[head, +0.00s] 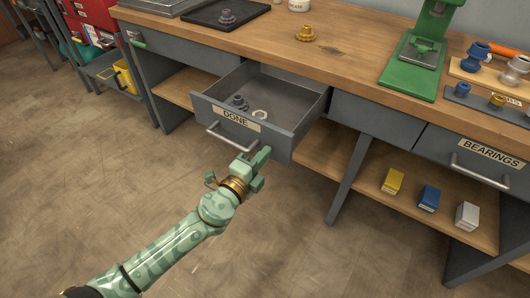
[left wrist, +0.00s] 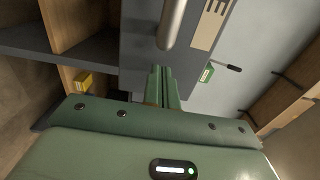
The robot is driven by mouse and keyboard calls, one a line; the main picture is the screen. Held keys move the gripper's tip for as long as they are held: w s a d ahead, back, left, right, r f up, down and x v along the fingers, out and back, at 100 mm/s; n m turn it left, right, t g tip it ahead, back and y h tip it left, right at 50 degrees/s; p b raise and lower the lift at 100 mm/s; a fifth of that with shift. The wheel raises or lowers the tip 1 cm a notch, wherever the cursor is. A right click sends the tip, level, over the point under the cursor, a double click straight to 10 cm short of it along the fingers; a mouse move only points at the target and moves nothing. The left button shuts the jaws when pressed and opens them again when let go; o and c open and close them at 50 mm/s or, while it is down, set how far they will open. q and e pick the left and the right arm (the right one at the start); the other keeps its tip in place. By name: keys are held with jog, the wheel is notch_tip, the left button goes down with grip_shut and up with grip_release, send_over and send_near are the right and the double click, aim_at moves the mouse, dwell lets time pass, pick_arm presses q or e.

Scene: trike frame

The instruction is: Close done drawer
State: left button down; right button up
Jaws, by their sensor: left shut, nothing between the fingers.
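The grey drawer labelled DONE (head: 242,120) is pulled out from the workbench in the head view. Inside it lie a dark part (head: 239,102) and a pale ring (head: 260,114). Its bar handle (head: 226,138) runs along the front below the label. My left gripper (head: 262,155) is shut and empty, just in front of the lower right part of the drawer front. In the left wrist view the shut fingers (left wrist: 163,75) point at the drawer front (left wrist: 140,50), beside the handle (left wrist: 171,22). Whether they touch it I cannot tell. My right gripper is out of view.
A BEARINGS drawer (head: 465,157) is shut at the right. The lower shelf holds a yellow box (head: 393,181), a blue box (head: 429,198) and a white box (head: 467,215). A green press (head: 420,55) stands on the bench. The floor in front is clear.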

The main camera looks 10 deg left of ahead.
pick_arm(q)
jog(key=shift+w+d, duration=0.15)
jog(key=shift+w, duration=0.4)
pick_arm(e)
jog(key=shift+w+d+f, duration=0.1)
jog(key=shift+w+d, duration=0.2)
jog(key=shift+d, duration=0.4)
